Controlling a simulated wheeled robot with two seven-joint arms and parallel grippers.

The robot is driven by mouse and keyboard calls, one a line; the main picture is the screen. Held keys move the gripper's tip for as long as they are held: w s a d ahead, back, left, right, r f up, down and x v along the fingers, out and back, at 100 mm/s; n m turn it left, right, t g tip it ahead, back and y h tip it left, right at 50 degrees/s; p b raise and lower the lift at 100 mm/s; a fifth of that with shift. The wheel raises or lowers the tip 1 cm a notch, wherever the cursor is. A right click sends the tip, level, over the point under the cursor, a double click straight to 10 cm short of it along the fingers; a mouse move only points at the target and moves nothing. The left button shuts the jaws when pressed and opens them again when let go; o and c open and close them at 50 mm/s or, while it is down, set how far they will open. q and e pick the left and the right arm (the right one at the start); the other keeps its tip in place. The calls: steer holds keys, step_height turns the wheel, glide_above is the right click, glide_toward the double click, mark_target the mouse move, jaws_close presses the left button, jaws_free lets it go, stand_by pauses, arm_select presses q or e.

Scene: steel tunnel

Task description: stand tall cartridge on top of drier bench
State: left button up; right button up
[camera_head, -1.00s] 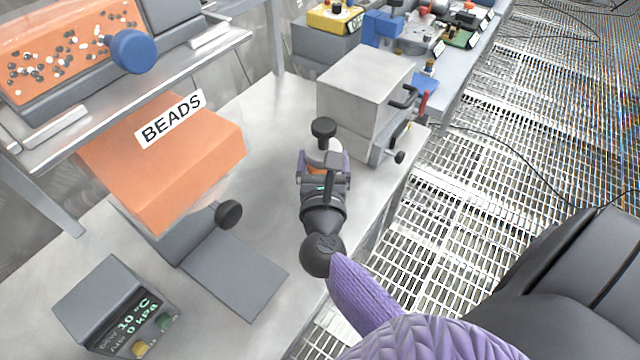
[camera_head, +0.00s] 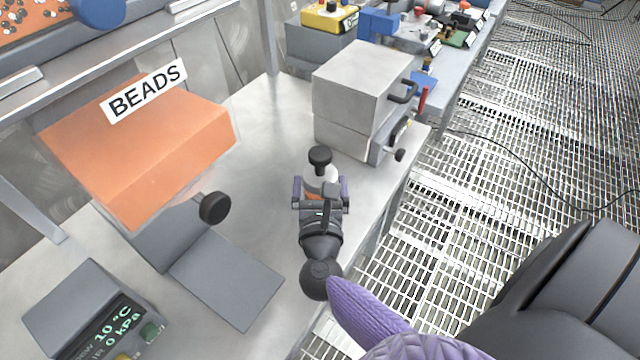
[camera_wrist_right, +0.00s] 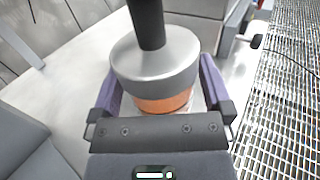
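My right gripper (camera_head: 321,192) has its two purple fingers on either side of a cartridge (camera_head: 321,176), with a black knob, a silver-grey cap and an orange body. The gripper looks shut on it, though the finger contact is hidden under the cap. In the right wrist view the cartridge (camera_wrist_right: 155,65) stands upright between the fingers (camera_wrist_right: 163,90). It is over the steel bench top (camera_head: 262,130); I cannot tell whether its base touches. My left gripper is not in view.
An orange BEADS container (camera_head: 150,160) with a black knob stands left, by a grey plate (camera_head: 228,280) and a display box (camera_head: 95,315). A steel box (camera_head: 362,85) with handles stands beyond the gripper. Bare bench lies between them. Grating floor (camera_head: 500,160) is on the right.

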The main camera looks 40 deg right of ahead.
steer(key=shift+r+p, duration=0.3)
steer(key=v, duration=1.2)
steer(key=shift+b, duration=0.4)
steer(key=shift+f, duration=0.15)
